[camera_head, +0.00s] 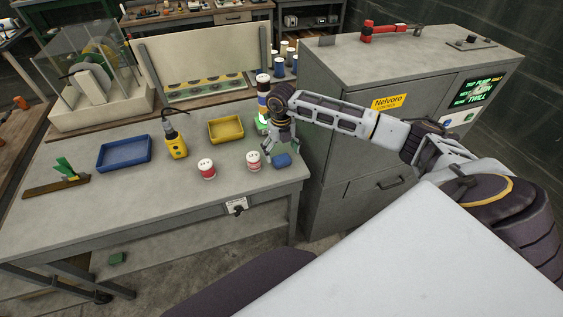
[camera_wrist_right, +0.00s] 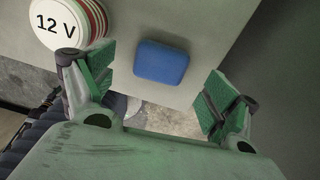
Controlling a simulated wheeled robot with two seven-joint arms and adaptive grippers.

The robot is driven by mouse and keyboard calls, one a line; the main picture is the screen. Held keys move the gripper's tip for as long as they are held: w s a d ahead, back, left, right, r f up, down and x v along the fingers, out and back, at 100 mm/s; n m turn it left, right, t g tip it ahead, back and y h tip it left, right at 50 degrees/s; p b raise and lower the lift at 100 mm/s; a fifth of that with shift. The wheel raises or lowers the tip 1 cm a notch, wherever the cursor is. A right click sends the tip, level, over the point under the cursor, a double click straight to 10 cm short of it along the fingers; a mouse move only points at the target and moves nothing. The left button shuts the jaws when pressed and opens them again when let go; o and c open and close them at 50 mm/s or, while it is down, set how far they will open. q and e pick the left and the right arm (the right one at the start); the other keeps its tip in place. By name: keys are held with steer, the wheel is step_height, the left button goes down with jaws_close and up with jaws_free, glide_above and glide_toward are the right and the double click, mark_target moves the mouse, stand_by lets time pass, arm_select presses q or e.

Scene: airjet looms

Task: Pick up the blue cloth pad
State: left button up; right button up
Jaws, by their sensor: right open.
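The blue cloth pad (camera_head: 282,160) lies flat on the grey table near its right front corner. It also shows as a rounded blue block in the right wrist view (camera_wrist_right: 161,62). My right gripper (camera_head: 276,152) is over that corner, just above the pad. In the right wrist view its two green-padded fingers (camera_wrist_right: 158,92) are spread wide, with the pad between and slightly beyond them. Nothing is in the jaws. My left gripper is not seen.
A white-topped container marked 12 V (camera_wrist_right: 62,22) stands close left of the pad. Another red-banded container (camera_head: 206,169), a yellow tray (camera_head: 226,139), a yellow device (camera_head: 176,147) and a blue tray (camera_head: 124,167) stand further left. A grey cabinet (camera_head: 345,180) rises right of the table.

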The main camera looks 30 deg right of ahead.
mark_target(281, 158)
steer(key=shift+f+b, duration=0.9)
steer(key=shift+f, duration=1.15)
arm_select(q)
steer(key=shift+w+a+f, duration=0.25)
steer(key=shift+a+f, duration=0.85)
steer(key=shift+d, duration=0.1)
arm_select(e)
steer(key=shift+c, duration=0.5)
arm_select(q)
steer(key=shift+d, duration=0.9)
arm_select(e)
steer(key=c, duration=0.9)
